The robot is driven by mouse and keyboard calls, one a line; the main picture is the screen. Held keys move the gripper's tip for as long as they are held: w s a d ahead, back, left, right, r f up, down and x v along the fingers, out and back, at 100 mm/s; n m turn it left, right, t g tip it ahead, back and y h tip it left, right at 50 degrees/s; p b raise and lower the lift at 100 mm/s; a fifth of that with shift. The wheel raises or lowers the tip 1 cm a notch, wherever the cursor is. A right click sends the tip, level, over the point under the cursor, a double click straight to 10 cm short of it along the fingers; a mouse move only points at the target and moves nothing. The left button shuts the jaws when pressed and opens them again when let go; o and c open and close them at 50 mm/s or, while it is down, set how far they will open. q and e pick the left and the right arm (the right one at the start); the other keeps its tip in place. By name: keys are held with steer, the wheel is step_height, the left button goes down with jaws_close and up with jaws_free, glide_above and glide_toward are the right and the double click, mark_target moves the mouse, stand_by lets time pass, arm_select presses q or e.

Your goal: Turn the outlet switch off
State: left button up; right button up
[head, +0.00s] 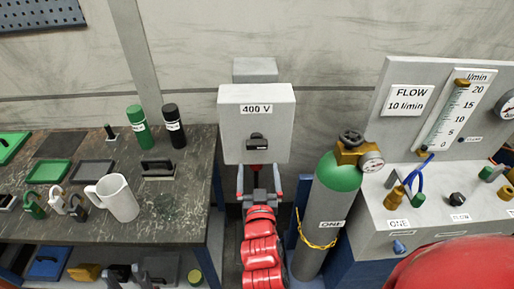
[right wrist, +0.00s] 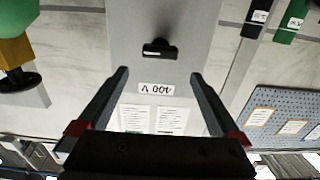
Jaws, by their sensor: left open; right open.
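The outlet is a pale grey box labelled 400 V (head: 231,137) on the wall, with a dark switch knob (head: 257,142) on its front. The knob's bar lies about level. In the right wrist view, which is upside down, the box (right wrist: 200,55) and knob (right wrist: 159,49) are straight ahead. My right gripper (head: 259,172) is open and empty, just below and in front of the box, apart from the knob. Its fingers (right wrist: 158,88) flank the 400 V label in the right wrist view. My left gripper (head: 128,271) shows only partly at the bottom left edge and appears open.
A green-topped gas cylinder (head: 327,215) with a brass valve stands close on the right of the box. The dark workbench (head: 105,240) on the left holds a white mug (head: 121,200) and bottles. A flow panel (head: 378,110) stands at far right.

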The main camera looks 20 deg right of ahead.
mark_target(257, 147)
steer(key=p+x, duration=0.4)
steer(key=x, duration=0.7)
steer(key=shift+w+d, duration=0.1)
steer(key=shift+w, duration=0.05)
steer(key=c, duration=1.2)
